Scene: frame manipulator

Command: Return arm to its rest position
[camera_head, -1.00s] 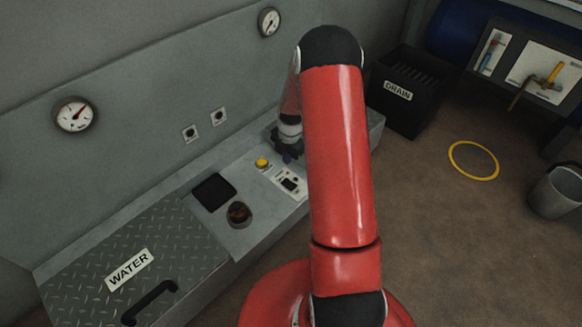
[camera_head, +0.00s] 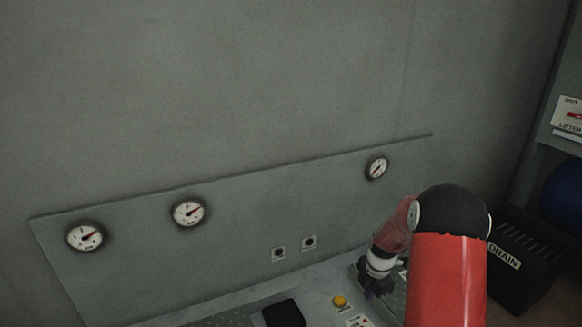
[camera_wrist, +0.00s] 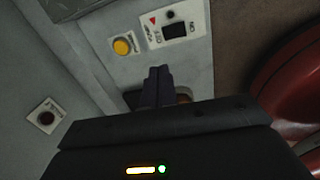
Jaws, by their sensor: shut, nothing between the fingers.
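My red arm (camera_head: 446,280) rises at the lower right of the head view and bends at a black elbow. Its forearm reaches back down toward the grey console (camera_head: 330,281). My gripper (camera_head: 374,291) is at the end of the forearm, over the console's right part, to the right of a yellow button (camera_head: 340,301). In the wrist view the dark fingers of my gripper (camera_wrist: 159,72) are together with nothing between them. They point toward the console near a small black-and-white switch panel (camera_wrist: 176,27). The yellow button (camera_wrist: 122,46) is to their left.
Several round gauges, one being the middle gauge (camera_head: 188,212), sit on the wall panel behind the console. Two small wall sockets are below, including one at the right (camera_head: 309,242). A black DRAIN bin (camera_head: 528,262) stands right of my arm. The upper wall space is clear.

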